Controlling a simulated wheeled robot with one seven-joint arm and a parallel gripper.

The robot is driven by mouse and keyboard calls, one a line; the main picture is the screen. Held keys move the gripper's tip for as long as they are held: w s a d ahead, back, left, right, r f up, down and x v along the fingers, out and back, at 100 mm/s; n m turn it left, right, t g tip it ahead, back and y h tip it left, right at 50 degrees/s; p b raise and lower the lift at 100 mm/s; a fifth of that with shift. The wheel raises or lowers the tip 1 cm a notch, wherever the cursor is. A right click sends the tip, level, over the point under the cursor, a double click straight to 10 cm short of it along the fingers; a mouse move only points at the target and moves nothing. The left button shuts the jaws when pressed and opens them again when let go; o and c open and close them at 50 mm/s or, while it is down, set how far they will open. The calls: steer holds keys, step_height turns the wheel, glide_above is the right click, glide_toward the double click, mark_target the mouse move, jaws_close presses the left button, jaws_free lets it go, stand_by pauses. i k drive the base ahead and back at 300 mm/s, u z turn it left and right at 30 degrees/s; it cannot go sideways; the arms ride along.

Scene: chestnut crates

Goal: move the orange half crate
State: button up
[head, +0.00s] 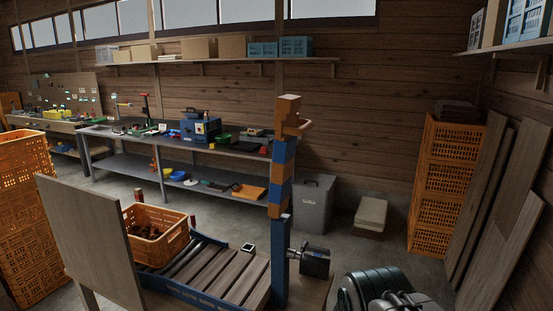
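An orange half crate (146,254) sits upright at the left end of a roller conveyor (214,243) in the head view. It is low, has slotted walls, and holds dark brown contents that look like chestnuts. A wooden board (92,240) stands in front of it and hides part of its left side. I cannot make out my gripper in this view. Dark rounded parts at the bottom right may belong to my own body; no fingers show there.
Orange crates stand stacked at the left edge (25,215) and at the right wall (436,190). A blue and orange post (282,190) rises at the conveyor's right end. A workbench (185,140) with tools runs along the back. Bare floor shows between bench and conveyor.

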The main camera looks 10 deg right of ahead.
mark_target(157, 234)
steer(key=z, duration=0.25)
steer(key=k, duration=0.25)
steer(key=u, duration=1.2)
steer(key=i, duration=1.3)
steer(key=u, duration=0.4)
